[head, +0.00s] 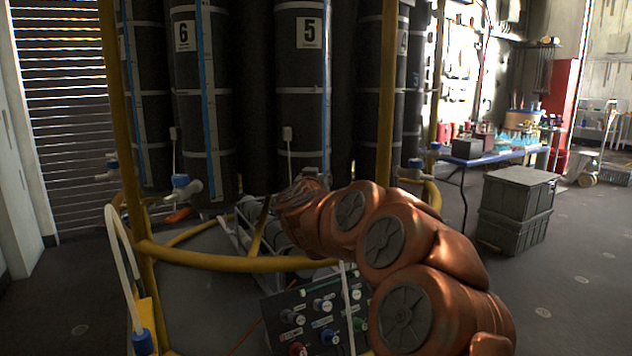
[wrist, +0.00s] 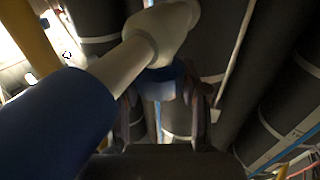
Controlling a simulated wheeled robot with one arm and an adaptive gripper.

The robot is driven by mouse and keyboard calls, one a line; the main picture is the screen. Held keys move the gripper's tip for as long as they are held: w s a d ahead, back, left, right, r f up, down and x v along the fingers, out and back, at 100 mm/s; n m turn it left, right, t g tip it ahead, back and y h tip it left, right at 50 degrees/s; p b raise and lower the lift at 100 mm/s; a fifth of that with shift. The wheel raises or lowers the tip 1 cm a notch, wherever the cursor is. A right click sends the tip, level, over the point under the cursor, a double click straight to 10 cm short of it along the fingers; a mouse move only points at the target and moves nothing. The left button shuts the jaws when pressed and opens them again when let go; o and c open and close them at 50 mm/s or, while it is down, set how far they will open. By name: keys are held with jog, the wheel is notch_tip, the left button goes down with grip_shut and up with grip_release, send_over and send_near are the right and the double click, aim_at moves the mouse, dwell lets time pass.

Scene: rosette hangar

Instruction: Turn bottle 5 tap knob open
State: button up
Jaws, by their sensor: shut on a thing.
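Bottle 5 (head: 299,85) is a tall dark cylinder with a white "5" label in the head view, standing beside bottle 6 (head: 187,90). My arm reaches toward the foot of bottle 5 and hides its tap there. In the wrist view, my gripper (wrist: 166,100) is shut on a blue tap knob (wrist: 165,74), with a dark finger on each side of it. The knob sits under a white tap body (wrist: 158,32). A white pipe with a large blue end piece (wrist: 50,130) comes close to the camera at left. The knob's turn angle cannot be told.
Yellow rails (head: 230,262) stand around the bottles, with an upright post at left. A control panel (head: 318,312) with coloured knobs is below my arm. Grey crates (head: 515,205) and a blue-topped table (head: 490,157) stand at right. Open floor lies at right.

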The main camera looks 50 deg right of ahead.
jog(key=n+t+y+b, duration=0.1)
jog(key=t+b, duration=0.1)
jog(key=shift+d+f+n+y+b, duration=0.1)
jog(key=shift+f+n+y+b, duration=0.15)
jog(key=shift+n+y+b, duration=0.15)
jog(key=n+t+y+b, duration=0.2)
jog(key=y+b, duration=0.1)
jog(key=b, duration=0.2)
jog(key=shift+t, duration=0.3)
jog(key=shift+r+n+t+y+b, duration=0.1)
jog(key=shift+n+t+y+b, duration=0.3)
jog(key=shift+n+y+b, duration=0.5)
jog(key=shift+r+n+t+y+b, duration=0.1)
jog(key=shift+n+t+y+b, duration=0.85)
jog(key=shift+y+b, duration=1)
jog(key=shift+r+n+b, duration=0.15)
jog(key=shift+n+b, duration=0.3)
jog(key=shift+b, duration=0.2)
jog(key=o, duration=1.2)
jog(key=shift+c, duration=0.2)
